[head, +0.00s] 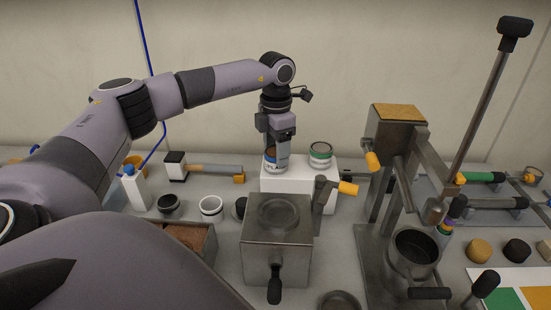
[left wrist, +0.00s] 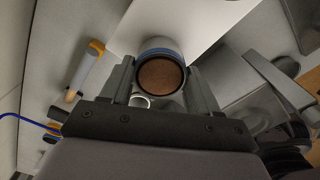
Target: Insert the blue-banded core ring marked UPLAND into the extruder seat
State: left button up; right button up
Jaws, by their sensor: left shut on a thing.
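My left gripper (head: 276,140) points down over the white block (head: 288,184) and is shut on the blue-banded core ring (head: 270,160). In the left wrist view the blue-banded ring (left wrist: 161,73) sits between both fingers (left wrist: 160,90), its dark rim around brown soil facing the camera. The ring is upright at the block's left part; I cannot tell whether it touches the block. Its UPLAND marking is not readable. The likely extruder seat is the round, dark, open cup (head: 415,247) on the metal lever press (head: 400,150) at right. My right gripper is not in view.
A green-banded ring (head: 320,153) stands on the white block's right part. A grey metal box (head: 277,240) with handles stands between block and front edge. The press's long lever (head: 480,110) rises at right. A white ring (head: 211,206) and a soil tray (head: 210,246) are left.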

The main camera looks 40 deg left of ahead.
pick_arm(q)
jog(key=shift+r+p, duration=2.1)
jog(key=shift+r, duration=0.45)
jog(key=shift+f, duration=0.1)
